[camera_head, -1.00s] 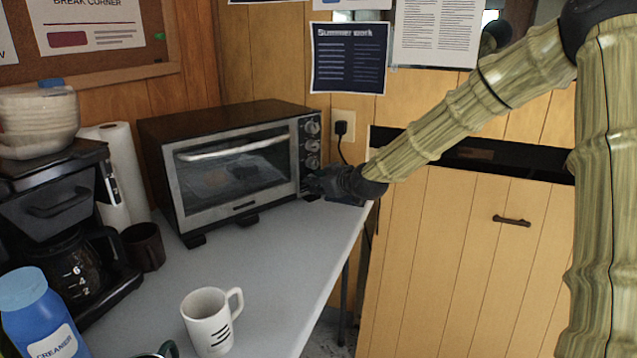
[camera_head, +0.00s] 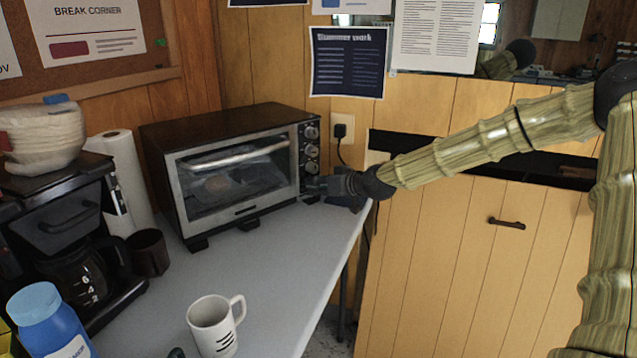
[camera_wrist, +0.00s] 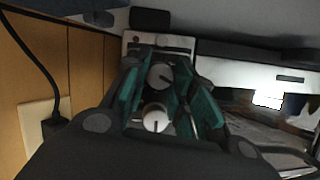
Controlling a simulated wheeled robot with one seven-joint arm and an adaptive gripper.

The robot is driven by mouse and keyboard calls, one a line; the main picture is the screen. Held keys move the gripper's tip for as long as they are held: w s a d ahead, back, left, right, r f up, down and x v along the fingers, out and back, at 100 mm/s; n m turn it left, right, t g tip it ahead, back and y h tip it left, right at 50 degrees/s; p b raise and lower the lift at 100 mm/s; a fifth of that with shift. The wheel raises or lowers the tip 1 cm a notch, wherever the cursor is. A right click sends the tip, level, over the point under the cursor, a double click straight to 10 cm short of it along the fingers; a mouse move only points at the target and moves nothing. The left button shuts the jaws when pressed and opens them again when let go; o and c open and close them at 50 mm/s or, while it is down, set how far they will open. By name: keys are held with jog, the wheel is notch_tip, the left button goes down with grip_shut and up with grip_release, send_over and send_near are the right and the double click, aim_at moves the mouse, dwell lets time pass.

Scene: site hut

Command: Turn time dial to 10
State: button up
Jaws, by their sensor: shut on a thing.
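The toaster oven (camera_head: 225,112) stands on the counter, door closed, with a column of round knobs on its right-hand panel. The upper knobs (camera_head: 311,133) show in the head view; my gripper (camera_head: 318,186) covers the panel's lower end. The wrist view looks upside down, with the counter at the top. There my gripper's teal fingers (camera_wrist: 163,82) are closed around the lowest knob (camera_wrist: 160,75), apparently the time dial. Another knob (camera_wrist: 155,118) sits between the fingers, nearer the camera's lower edge. The dial markings are too small to read.
A white mug (camera_head: 212,328) stands on the counter (camera_head: 262,255) near its front edge. A coffee maker (camera_head: 50,215), paper towel roll (camera_head: 128,180), dark mug (camera_head: 148,252) and blue creamer bottle (camera_head: 50,325) are at left. A plugged cord (camera_head: 341,133) hangs right of the oven.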

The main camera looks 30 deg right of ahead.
jog(key=shift+d+m+y, duration=0.15)
jog(key=shift+m+y, duration=0.35)
jog(key=shift+m, duration=0.2)
dwell(0.4)
jog(key=o, duration=1)
jog(key=shift+v, duration=3.65)
